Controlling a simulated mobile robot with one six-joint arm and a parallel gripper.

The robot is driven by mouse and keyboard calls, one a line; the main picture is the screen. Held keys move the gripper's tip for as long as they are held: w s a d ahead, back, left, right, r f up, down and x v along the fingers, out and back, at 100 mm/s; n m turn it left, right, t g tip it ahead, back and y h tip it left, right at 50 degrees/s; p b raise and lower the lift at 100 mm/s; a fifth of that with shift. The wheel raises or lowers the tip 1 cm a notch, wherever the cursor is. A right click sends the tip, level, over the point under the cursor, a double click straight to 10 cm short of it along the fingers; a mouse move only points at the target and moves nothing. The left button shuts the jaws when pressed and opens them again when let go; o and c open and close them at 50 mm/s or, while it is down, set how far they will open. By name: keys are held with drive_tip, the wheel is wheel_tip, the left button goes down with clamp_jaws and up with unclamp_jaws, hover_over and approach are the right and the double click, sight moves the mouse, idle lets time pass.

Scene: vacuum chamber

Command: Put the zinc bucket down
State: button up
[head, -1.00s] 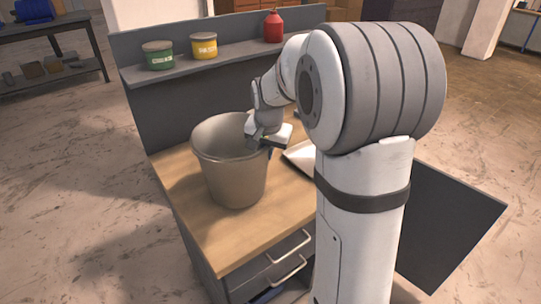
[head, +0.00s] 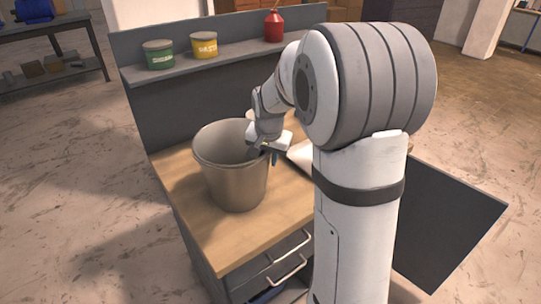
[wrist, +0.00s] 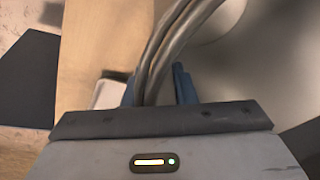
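The zinc bucket (head: 237,187) is a grey metal pail standing upright on the wooden top of the workbench (head: 215,225). My gripper (head: 268,150) is at the right side of its rim. In the wrist view, the curved rim (wrist: 168,42) runs between the blue fingers of my gripper (wrist: 155,88). The fingers are apart, with a gap showing between the rim and the right finger, so my gripper looks open around the rim. The bucket's base appears to rest on the wood.
A white tray-like thing (head: 301,157) lies right of the bucket, partly hidden by my arm. A green tin (head: 158,55), a yellow tin (head: 204,45) and a red can (head: 274,26) stand on the back shelf. Bare wood lies in front of the bucket.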

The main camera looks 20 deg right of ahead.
drive_tip(key=d+v, duration=0.1)
drive_tip(key=v, duration=1)
drive_tip(key=s+a+f+n, duration=0.1)
drive_tip(key=s+f+n, duration=0.1)
drive_tip(key=s, duration=0.5)
drive_tip(key=s+a+f+n, duration=0.2)
drive_tip(key=s+n, duration=0.1)
drive_tip(key=s, duration=0.5)
drive_tip(key=s+a+f+n, duration=0.2)
drive_tip(key=s, duration=0.5)
drive_tip(key=shift+s+a+f+y, duration=0.25)
drive_tip(key=shift+s+y, duration=0.05)
drive_tip(key=shift+s, duration=0.05)
drive_tip(key=shift+s, duration=0.1)
